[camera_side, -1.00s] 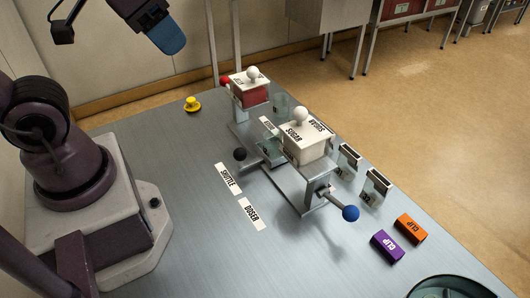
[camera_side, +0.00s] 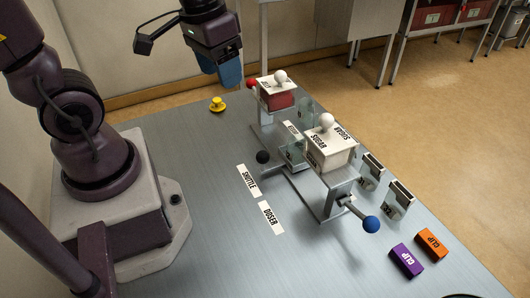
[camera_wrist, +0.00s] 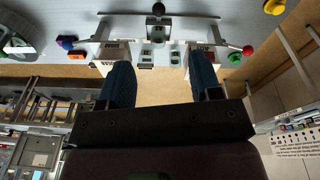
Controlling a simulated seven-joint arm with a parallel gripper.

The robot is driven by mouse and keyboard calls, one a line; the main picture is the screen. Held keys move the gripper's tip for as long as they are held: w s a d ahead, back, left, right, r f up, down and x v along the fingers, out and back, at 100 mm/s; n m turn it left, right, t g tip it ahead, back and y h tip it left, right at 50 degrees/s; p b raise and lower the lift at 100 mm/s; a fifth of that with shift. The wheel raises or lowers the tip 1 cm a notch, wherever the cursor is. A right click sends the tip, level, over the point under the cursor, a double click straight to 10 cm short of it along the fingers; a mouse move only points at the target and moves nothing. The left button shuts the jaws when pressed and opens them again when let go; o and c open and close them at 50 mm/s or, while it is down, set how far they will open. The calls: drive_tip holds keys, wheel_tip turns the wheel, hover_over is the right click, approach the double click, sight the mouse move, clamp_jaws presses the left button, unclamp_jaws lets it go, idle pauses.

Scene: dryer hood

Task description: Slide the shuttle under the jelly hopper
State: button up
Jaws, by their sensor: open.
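The shuttle's black knob (camera_side: 263,157) sticks out toward the SHUTTLE label, left of the white sugar hopper (camera_side: 330,155) in the side view. A clear piece (camera_side: 292,152) stands beside that hopper at the knob's rod. The jelly hopper (camera_side: 277,98), red with a white lid, is at the far end of the rig. In the wrist view the black knob (camera_wrist: 158,9) shows at the top, between the two hoppers. My gripper (camera_side: 229,72) is open and empty, high above the table, left of the jelly hopper; its blue fingers (camera_wrist: 162,85) are spread apart.
A red knob (camera_side: 252,84) juts beside the jelly hopper and a blue knob (camera_side: 370,223) at the near end. A yellow button (camera_side: 217,104) sits at the back. Table around the labels is clear.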

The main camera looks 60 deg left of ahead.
sight(262, 152)
drive_tip(key=w+f+n, duration=0.1)
drive_tip(key=w+f, duration=0.1)
drive_tip(key=f, duration=0.5)
drive_tip(key=w+f+n+h, duration=0.1)
drive_tip(key=w+f+n, duration=0.1)
drive_tip(key=f, duration=0.6)
drive_tip(key=w+f+n, duration=0.1)
drive_tip(key=w+f, duration=0.2)
drive_tip(key=f, duration=0.4)
drive_tip(key=shift+w+d+f+g+h, duration=0.2)
drive_tip(key=shift+w+f+g+h, duration=0.1)
drive_tip(key=shift+f, duration=0.1)
